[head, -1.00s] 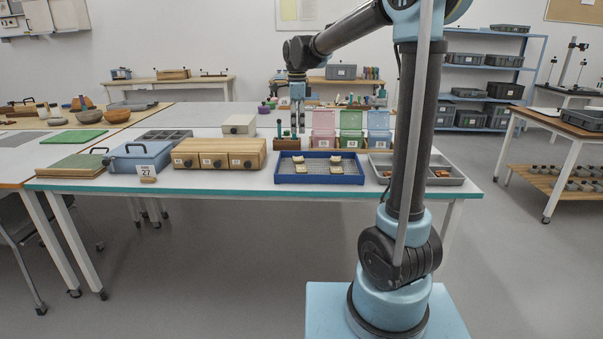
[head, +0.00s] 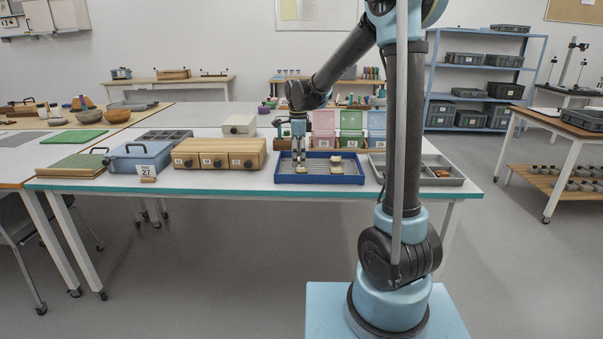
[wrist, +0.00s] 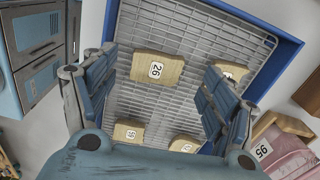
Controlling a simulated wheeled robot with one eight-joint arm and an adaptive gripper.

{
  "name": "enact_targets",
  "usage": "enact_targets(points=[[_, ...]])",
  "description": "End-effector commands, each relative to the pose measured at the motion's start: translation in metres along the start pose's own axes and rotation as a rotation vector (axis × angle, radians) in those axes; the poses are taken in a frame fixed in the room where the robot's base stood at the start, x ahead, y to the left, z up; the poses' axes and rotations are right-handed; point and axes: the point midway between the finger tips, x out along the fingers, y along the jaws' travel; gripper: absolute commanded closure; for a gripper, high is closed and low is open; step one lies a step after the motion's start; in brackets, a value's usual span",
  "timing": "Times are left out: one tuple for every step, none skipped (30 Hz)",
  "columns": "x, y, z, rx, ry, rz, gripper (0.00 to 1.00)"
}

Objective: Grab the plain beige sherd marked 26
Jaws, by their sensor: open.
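The plain beige sherd marked 26 (wrist: 157,68) lies flat on the grid floor of the blue tray (wrist: 267,30) in the wrist view. My gripper (wrist: 158,72) is open, with one finger on each side of this sherd and a gap to both. In the head view my gripper (head: 299,164) points straight down over the left part of the blue tray (head: 320,182). The numbers on the sherds are too small to read there, and the fingers cover part of the left side.
Two more beige sherds, one at lower left (wrist: 128,131) and one at lower middle (wrist: 181,143), lie in the tray. Another (wrist: 237,71) is partly behind the right finger. A grey divided tray (head: 447,179) stands right, a wooden drawer box (head: 219,153) left.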

Motion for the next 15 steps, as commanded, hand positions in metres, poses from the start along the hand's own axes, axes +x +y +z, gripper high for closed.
enact_targets(points=[[0.007, 0.001, -0.001, 0.0, 0.0, 0.0, 0.23], [0.011, 0.001, -0.001, 0.0, 0.0, 0.0, 0.23], [0.017, 0.002, -0.002, 0.0, 0.0, 0.0, 0.23], [0.02, 0.001, -0.001, 0.0, 0.0, 0.0, 0.23], [0.024, 0.001, -0.001, 0.0, 0.0, 0.0, 0.23], [0.028, 0.001, -0.001, 0.0, 0.0, 0.0, 0.23], [0.03, 0.001, -0.001, 0.0, 0.0, 0.0, 0.23], [0.032, 0.001, -0.001, 0.0, 0.0, 0.0, 0.23], [0.034, 0.002, -0.002, 0.0, 0.0, 0.0, 0.23], [0.035, 0.002, -0.002, 0.0, 0.0, 0.0, 0.23], [0.036, 0.002, -0.002, 0.0, 0.0, 0.0, 0.23], [0.036, 0.002, -0.002, 0.0, 0.0, 0.0, 0.23], [0.036, 0.002, -0.002, 0.0, 0.0, 0.0, 0.23], [0.036, 0.002, -0.002, 0.0, 0.0, 0.0, 0.23], [0.036, 0.002, -0.002, 0.0, 0.0, 0.0, 0.23]])
